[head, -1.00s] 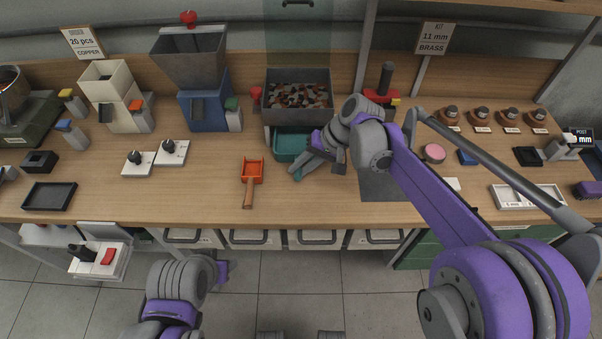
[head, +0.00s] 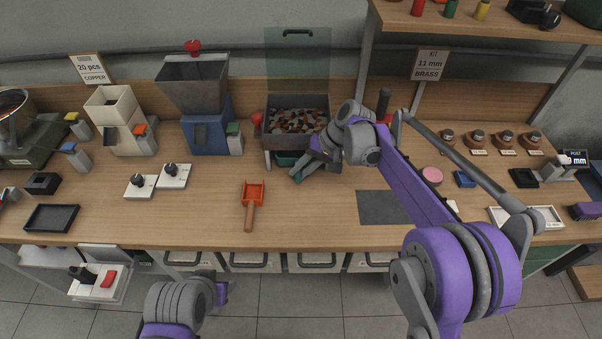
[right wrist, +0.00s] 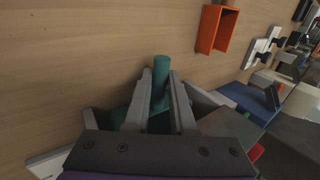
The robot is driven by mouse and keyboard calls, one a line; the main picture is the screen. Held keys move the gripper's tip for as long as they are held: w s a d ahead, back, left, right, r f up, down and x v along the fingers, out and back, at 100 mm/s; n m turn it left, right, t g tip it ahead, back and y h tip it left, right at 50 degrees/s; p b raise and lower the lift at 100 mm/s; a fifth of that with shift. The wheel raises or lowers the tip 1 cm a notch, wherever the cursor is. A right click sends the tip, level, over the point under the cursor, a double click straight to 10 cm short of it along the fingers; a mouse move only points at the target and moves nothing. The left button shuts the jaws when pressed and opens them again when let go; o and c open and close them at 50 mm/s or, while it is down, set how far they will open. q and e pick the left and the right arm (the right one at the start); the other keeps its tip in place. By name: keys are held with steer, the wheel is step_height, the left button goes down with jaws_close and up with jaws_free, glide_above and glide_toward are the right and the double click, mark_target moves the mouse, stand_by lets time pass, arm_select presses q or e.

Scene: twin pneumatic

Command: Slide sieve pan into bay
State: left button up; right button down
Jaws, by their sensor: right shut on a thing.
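The teal sieve pan (head: 288,158) sits mostly under the grey bin of mixed metal pieces (head: 268,133); only a front strip shows in the head view. The bay is the space beneath that bin, and its inside is hidden. My right gripper (head: 304,174) is shut on the pan's teal handle, just in front of the bay. In the right wrist view, the handle (right wrist: 161,72) stands between the two fingers, with the pan partly hidden behind them. My left gripper (head: 222,291) is low in front of the bench, away from the pan; its fingers are unclear.
An orange scoop (head: 253,194) lies left of my right gripper. A blue hopper machine (head: 207,136) stands left of the bin, with a red knob (head: 257,118) between. A dark grey mat (head: 382,207) lies at the right. The bench front is mostly clear.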

arm_select(q)
steer(key=shift+s+r, duration=0.2)
arm_select(e)
steer(key=shift+w+r, duration=0.3)
steer(key=shift+w, duration=0.15)
arm_select(q)
steer(key=shift+f, duration=0.1)
arm_select(e)
steer(key=shift+d+f, duration=0.1)
steer(key=shift+f, duration=0.1)
stand_by(0.3)
arm_select(q)
steer(key=shift+s, duration=0.1)
arm_select(e)
steer(key=c, duration=0.7)
jaws_free()
steer(key=shift+d+r, duration=0.25)
steer(key=shift+r, duration=0.1)
arm_select(q)
steer(key=shift+w, duration=0.45)
arm_select(e)
steer(key=v, duration=0.6)
steer(key=s+v, duration=0.1)
steer(key=v, duration=0.2)
steer(key=shift+d+r, duration=0.2)
steer(key=shift+r, duration=0.15)
